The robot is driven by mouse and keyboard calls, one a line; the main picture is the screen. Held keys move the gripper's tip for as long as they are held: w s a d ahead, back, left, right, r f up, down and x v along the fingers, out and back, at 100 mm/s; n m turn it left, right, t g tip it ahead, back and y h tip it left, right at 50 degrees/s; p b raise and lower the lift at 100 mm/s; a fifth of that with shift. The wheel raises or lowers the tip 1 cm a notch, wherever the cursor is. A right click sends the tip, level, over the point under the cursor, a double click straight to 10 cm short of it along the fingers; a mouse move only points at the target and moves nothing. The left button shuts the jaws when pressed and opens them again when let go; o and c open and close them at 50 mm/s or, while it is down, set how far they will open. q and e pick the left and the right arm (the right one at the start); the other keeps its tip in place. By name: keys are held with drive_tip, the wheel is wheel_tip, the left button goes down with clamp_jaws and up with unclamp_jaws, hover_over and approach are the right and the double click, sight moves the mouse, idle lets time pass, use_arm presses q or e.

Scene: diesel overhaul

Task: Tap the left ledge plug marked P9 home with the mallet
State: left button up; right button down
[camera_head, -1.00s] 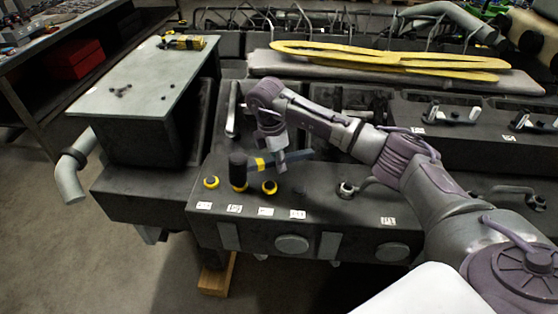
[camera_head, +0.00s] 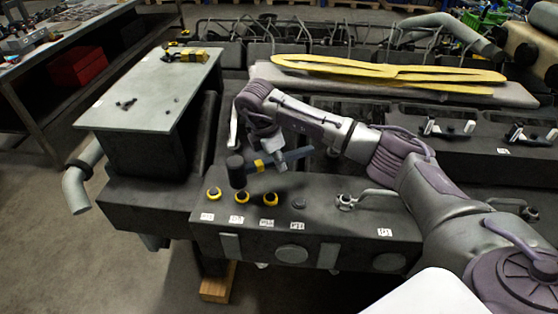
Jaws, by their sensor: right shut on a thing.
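My right gripper (camera_head: 278,160) is shut on the handle of a mallet, over the ledge (camera_head: 340,222). The mallet (camera_head: 236,171) has a black head, a yellow band and a blue handle pointing right. Its head hangs just above a yellow-ringed plug (camera_head: 243,202), with a small gap showing. Another yellow-ringed plug (camera_head: 213,193) is to its left and a third (camera_head: 270,199) to its right. A dark plug (camera_head: 299,203) sits farther right. White labels lie in front of the plugs; I cannot read P9 on any surely. My left gripper is out of view.
A grey-topped box (camera_head: 150,90) stands at the left, with a yellow-and-black item (camera_head: 187,55) on it. A grey fitting with a curved handle (camera_head: 346,201) is on the ledge to the right. Long yellow parts (camera_head: 390,70) lie across the back.

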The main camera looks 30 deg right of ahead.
drive_tip(key=shift+d, duration=0.1)
drive_tip(key=shift+d, duration=0.2)
wheel_tip(320, 180, down, 6)
drive_tip(key=b, duration=0.5)
drive_tip(key=shift+s+a+f, duration=0.1)
drive_tip(key=shift+f, duration=0.05)
drive_tip(key=shift+r+p, duration=0.45)
drive_tip(key=shift+p, duration=0.05)
drive_tip(key=p+v, duration=0.1)
drive_tip(key=d+p+v, duration=0.1)
drive_tip(key=v, duration=0.1)
drive_tip(key=shift+a+r, duration=0.1)
drive_tip(key=shift+r, duration=0.3)
